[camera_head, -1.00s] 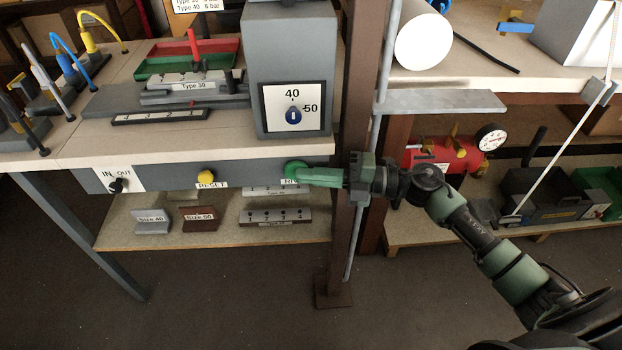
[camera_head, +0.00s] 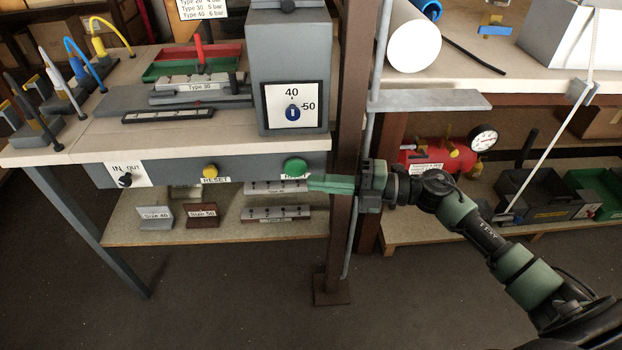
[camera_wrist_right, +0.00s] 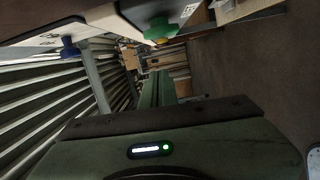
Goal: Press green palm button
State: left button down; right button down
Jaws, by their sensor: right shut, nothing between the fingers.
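The green palm button (camera_head: 295,168) sits on the front panel of the workbench, at its right end, with a label below it partly hidden by my gripper. In the right wrist view the green button (camera_wrist_right: 160,30) shows near the top, ahead of the fingers. My right gripper (camera_head: 312,183) is shut and empty. Its green fingers point left, with the tips just below and right of the button. A small gap seems to lie between tips and button; touching cannot be ruled out. My left gripper is not in view.
A yellow reset button (camera_head: 210,171) and an IN/OUT switch (camera_head: 125,180) share the panel. A brown post (camera_head: 350,130) stands close behind my right gripper. A grey machine (camera_head: 288,60) stands on the bench above the button. A shelf (camera_head: 130,232) with blocks lies below.

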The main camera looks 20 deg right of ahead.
jog(key=v, duration=0.7)
jog(key=shift+d+f, duration=0.25)
jog(key=shift+d, duration=0.1)
dwell(0.5)
